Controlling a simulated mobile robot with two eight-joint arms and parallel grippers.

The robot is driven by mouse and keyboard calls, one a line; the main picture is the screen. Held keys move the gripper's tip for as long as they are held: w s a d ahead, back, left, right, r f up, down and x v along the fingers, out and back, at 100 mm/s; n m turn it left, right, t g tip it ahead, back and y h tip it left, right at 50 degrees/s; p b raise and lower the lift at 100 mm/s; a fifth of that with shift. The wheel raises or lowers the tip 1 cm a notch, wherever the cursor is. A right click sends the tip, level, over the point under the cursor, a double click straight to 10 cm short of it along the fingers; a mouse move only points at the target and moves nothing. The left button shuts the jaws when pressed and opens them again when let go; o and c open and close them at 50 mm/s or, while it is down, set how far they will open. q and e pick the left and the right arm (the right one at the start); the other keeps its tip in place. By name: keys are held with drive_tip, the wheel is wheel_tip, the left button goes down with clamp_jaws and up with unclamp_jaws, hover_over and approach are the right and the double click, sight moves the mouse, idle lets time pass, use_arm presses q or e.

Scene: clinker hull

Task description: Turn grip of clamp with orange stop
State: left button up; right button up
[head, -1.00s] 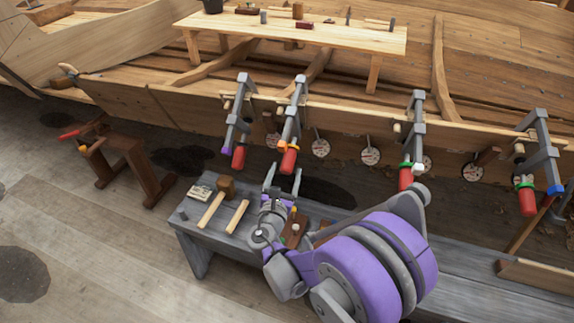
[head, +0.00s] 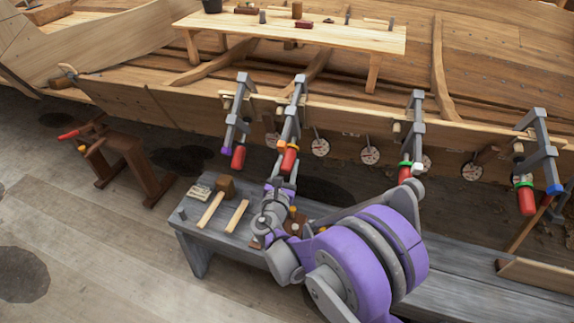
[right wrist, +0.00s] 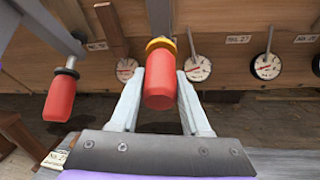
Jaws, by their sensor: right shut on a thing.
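The clamp with the orange stop (head: 296,110) hangs on the hull's plank edge, second from the left. Its red grip (head: 289,159) points down and also shows in the right wrist view (right wrist: 160,88), below a yellow-orange collar (right wrist: 160,44). My right gripper (head: 287,168) comes up from below and is shut on this red grip, one pale finger on each side of it. In the right wrist view the grip's lower end sits between the fingers (right wrist: 159,98). My left gripper is not in view.
A neighbouring clamp with a purple stop (head: 236,120) hangs close on the left; its red grip (right wrist: 60,95) is near my fingers. Two more clamps hang to the right. A grey bench (head: 193,240) with mallets stands below. Round dials (head: 320,147) line the hull.

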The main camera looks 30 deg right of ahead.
clamp_jaws()
drive_tip(key=shift+m+t+y+b, duration=0.3)
drive_tip(key=shift+m+t+y, duration=0.15)
drive_tip(key=shift+m, duration=0.35)
drive_tip(key=shift+m+t+y, duration=0.45)
drive_tip(key=shift+m+t, duration=0.3)
drive_tip(key=shift+m, duration=0.15)
drive_tip(key=o, duration=1.2)
unclamp_jaws()
drive_tip(key=b+v, duration=0.1)
drive_tip(key=v, duration=1)
drive_tip(key=shift+d, duration=0.1)
